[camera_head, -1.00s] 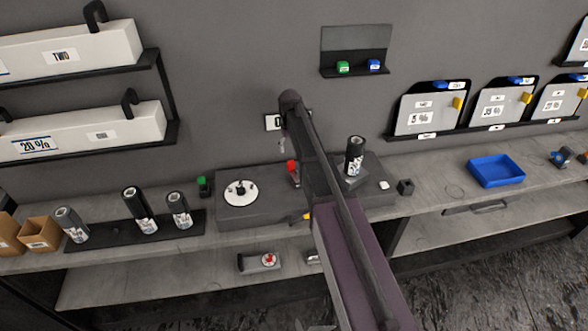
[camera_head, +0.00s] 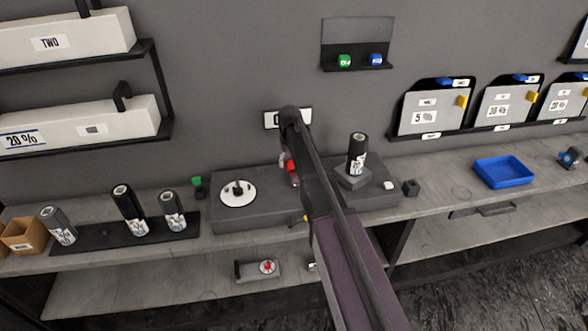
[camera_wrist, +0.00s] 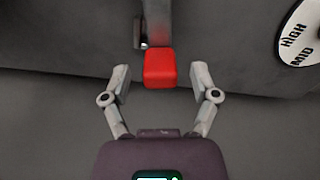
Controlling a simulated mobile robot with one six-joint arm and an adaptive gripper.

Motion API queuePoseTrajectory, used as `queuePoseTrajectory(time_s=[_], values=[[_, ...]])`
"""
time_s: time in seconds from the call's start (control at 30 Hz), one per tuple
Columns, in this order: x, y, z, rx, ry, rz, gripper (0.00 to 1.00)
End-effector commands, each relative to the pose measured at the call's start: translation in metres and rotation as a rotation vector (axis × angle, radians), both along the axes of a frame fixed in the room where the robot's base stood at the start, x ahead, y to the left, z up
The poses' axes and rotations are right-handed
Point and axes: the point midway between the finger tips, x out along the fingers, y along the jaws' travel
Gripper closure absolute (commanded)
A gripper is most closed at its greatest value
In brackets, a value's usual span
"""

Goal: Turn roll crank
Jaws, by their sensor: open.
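A red block-shaped handle (camera_wrist: 160,68) on a short dark stem is in the wrist view, at the front of a dark grey unit. In the head view the red handle (camera_head: 292,172) shows just left of my arm, on the dark grey bench unit (camera_head: 270,212). My gripper (camera_wrist: 160,88) is open, with one finger on each side of the red handle; I see gaps between it and the fingers. In the head view my arm hides the gripper. Black bent cranks (camera_head: 122,90) stand on the white roll boxes (camera_head: 70,128) at the left.
A white dial (camera_head: 238,194) sits left of the red handle; its HIGH and MID marks show in the wrist view (camera_wrist: 303,40). A black can (camera_head: 357,155) stands right of my arm. Several cans stand on a dark tray (camera_head: 100,238) at left. A blue tray (camera_head: 502,162) lies right.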

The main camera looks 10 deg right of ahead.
Motion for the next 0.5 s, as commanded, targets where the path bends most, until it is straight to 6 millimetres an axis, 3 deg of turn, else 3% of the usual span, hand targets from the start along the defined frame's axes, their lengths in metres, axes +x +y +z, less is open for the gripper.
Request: queuePoseTrajectory(time_s=[0.2, 0.5], values=[[-0.0001, 0.0003, -0.0134, 0.000, 0.000, 0.000, 0.23], [0.0000, 0.0005, -0.0155, 0.000, 0.000, 0.001, 0.23]])
